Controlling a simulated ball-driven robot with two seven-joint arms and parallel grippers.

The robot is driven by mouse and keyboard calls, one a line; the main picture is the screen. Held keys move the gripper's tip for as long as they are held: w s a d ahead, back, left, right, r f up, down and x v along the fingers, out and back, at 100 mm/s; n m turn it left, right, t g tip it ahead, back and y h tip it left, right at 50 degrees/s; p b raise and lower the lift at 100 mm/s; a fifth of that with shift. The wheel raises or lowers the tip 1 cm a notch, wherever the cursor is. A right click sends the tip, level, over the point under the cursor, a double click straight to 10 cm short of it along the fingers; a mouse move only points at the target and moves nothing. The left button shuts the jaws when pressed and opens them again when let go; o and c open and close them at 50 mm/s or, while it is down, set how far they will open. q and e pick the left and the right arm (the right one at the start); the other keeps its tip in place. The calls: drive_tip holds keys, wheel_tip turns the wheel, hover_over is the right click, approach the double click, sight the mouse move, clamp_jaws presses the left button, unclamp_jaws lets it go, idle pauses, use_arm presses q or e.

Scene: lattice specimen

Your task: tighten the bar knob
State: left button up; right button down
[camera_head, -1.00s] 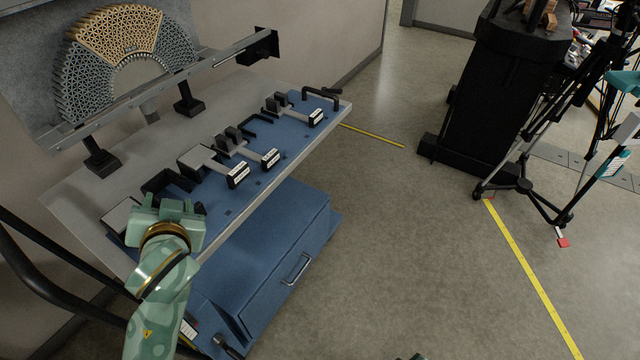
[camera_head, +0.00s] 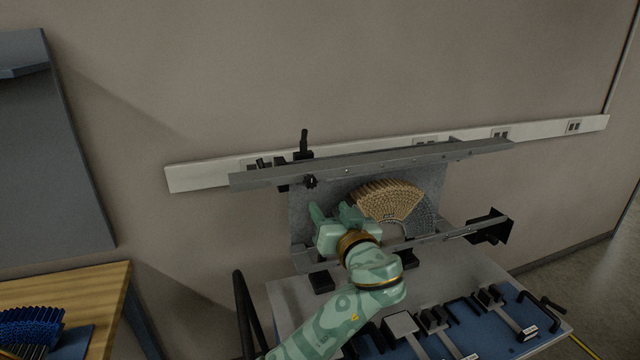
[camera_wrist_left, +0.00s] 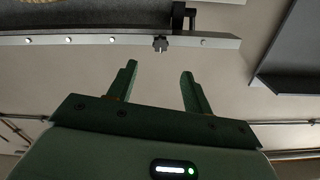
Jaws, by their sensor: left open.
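The bar knob (camera_head: 311,182) is a small black knob on the front face of the grey upper bar (camera_head: 400,160), near its left end. In the left wrist view the knob (camera_wrist_left: 160,44) shows at the lower edge of the bar (camera_wrist_left: 70,39), ahead of the gap between my fingers. My left gripper (camera_head: 330,212) is open and empty, just below the knob in the head view and apart from it. Its two fingers (camera_wrist_left: 159,72) point up toward the bar. My right gripper is not in view.
The tan and grey lattice arch (camera_head: 390,200) stands right of my gripper, below the upper bar. A lower rail (camera_head: 440,236) crosses in front of it. A black upright handle (camera_head: 304,143) rises behind the bar's left end. The bench (camera_head: 480,270) holds several tools on blue.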

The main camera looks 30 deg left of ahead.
sight(312, 184)
use_arm(q)
drive_tip(key=p+x, duration=0.1)
drive_tip(key=x, duration=1)
drive_tip(key=shift+a+p, duration=0.1)
drive_tip(key=shift+p, duration=0.3)
drive_tip(key=shift+w+a, duration=0.35)
drive_tip(key=shift+a, duration=0.1)
drive_tip(key=shift+d, duration=0.1)
drive_tip(key=shift+c, duration=0.2)
drive_tip(key=c, duration=0.9)
